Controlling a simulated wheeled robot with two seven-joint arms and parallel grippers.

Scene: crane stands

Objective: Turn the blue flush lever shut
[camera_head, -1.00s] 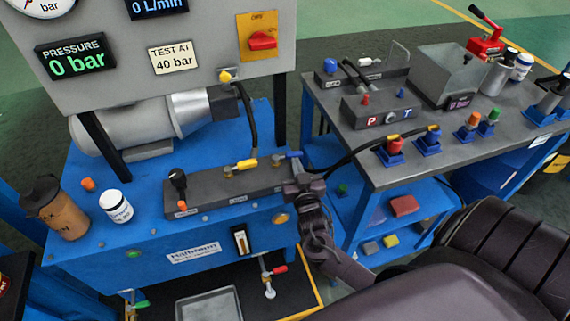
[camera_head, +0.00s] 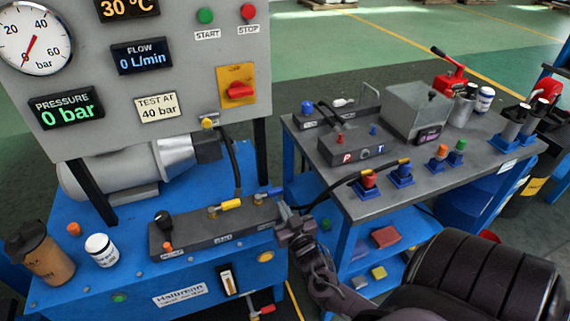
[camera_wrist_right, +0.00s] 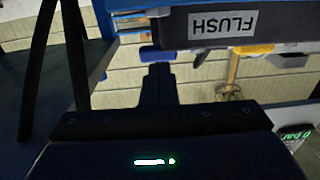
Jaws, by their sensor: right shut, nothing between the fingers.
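The blue flush lever (camera_head: 270,191) sits at the right end of the dark valve block (camera_head: 195,238) on the blue bench and lies roughly along the block. My right gripper (camera_head: 284,213) is at that end of the block, just in front of the lever. In the right wrist view its closed fingers (camera_wrist_right: 158,76) point at the blue lever end (camera_wrist_right: 156,52), very near it; I cannot tell whether they touch. The upside-down FLUSH label (camera_wrist_right: 222,24) shows on the block there. My left gripper is not in view.
A yellow lever (camera_head: 230,204) and a black knob (camera_head: 163,221) stand on the same block. A black hose (camera_head: 335,190) runs near my gripper to the grey side table (camera_head: 400,205). The gauge panel (camera_head: 160,60) reads 0 bar.

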